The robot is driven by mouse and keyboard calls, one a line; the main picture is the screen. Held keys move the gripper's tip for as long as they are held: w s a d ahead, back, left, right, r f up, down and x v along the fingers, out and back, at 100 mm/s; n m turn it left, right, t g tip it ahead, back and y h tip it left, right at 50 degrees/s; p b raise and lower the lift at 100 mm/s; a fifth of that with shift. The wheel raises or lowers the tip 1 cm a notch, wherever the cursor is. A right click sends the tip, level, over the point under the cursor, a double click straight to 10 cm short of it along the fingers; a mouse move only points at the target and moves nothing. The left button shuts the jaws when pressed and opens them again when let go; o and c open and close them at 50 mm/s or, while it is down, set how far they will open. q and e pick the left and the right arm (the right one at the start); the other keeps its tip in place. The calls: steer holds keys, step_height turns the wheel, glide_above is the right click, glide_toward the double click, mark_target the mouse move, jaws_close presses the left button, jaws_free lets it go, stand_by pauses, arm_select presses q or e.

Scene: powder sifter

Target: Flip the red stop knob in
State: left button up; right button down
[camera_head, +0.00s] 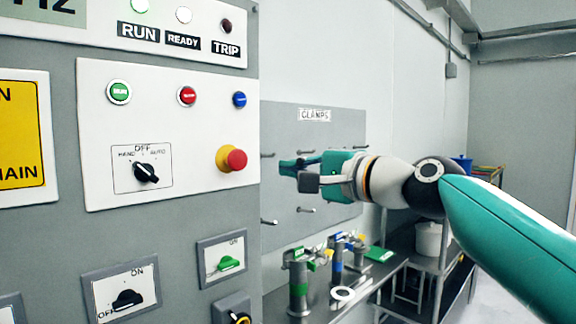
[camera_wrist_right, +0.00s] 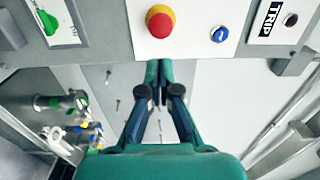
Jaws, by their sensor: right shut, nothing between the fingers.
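The red stop knob (camera_head: 237,159) is a round mushroom head on a yellow collar, at the right edge of the white control panel (camera_head: 190,100). In the right wrist view, the knob (camera_wrist_right: 159,22) is at the top centre, straight beyond the fingertips. My right gripper (camera_head: 290,166) is shut and empty, to the right of the knob with a visible gap. Its closed fingers (camera_wrist_right: 158,72) point towards the panel in the right wrist view. My left gripper is not in view.
Green (camera_head: 119,92), red (camera_head: 187,95) and blue (camera_head: 239,99) buttons sit above the knob. A black selector switch (camera_head: 146,172) is to its left. Behind my right gripper is a grey CLAMPS board (camera_head: 315,125) with pegs. A bench with clamps stands below.

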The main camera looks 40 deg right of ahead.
mark_target(241, 161)
steer(key=w+p, duration=0.1)
steer(key=w, duration=0.3)
steer(key=w+p, duration=0.1)
steer(key=w, duration=0.3)
steer(key=w+a+p, duration=0.1)
steer(key=w, duration=0.3)
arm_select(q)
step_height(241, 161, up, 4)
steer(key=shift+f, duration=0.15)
arm_select(e)
steer(key=shift+d, duration=0.1)
